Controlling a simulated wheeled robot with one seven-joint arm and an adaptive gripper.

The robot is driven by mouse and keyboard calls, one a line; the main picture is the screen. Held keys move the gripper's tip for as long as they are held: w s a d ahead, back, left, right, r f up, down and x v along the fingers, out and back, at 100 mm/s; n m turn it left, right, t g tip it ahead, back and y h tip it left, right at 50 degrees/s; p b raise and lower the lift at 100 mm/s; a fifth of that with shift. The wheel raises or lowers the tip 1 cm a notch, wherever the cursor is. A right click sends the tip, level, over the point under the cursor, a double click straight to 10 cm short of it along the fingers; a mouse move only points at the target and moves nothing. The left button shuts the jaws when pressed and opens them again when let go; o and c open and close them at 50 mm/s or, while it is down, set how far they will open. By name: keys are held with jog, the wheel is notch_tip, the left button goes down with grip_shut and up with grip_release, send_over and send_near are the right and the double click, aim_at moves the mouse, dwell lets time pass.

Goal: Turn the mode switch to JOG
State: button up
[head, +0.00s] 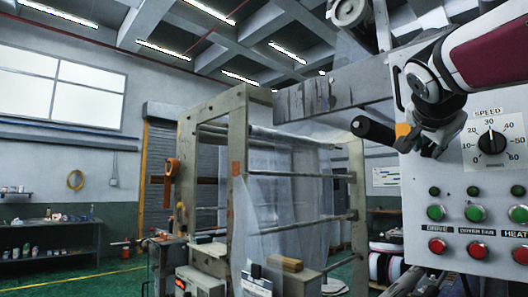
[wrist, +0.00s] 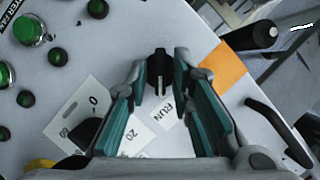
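The mode switch is a small black knob (wrist: 160,72) in the wrist view, with a pale line on it pointing toward the RUN label (wrist: 167,112). A JOG label cannot be made out. My gripper (wrist: 161,76) is open, with one teal-padded finger on each side of the knob. Narrow gaps seem to show beside the knob; contact cannot be told. In the head view my gripper (head: 430,145) is at the upper left of the grey control panel (head: 452,185) and hides the switch.
The speed dial (head: 491,142) is just right of my gripper, with green buttons (head: 474,213) and red buttons (head: 477,250) below. A black handle (head: 373,131) sticks out left of the panel, near an orange patch (wrist: 222,68). A metal frame with film (head: 290,190) stands further left.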

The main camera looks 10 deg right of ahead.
grip_shut()
jog(key=n+g, duration=0.2)
jog(key=n, duration=0.1)
jog(key=shift+w+a+h+b, duration=0.1)
jog(key=shift+w+h+b, duration=0.05)
jog(key=shift+h+b, duration=0.25)
jog(key=shift+a+n+g+h, duration=0.1)
jog(key=shift+n+g+h, duration=0.65)
jog(key=shift+n, duration=0.75)
jog(key=shift+o, duration=2.2)
grip_release()
jog(key=shift+r, duration=0.1)
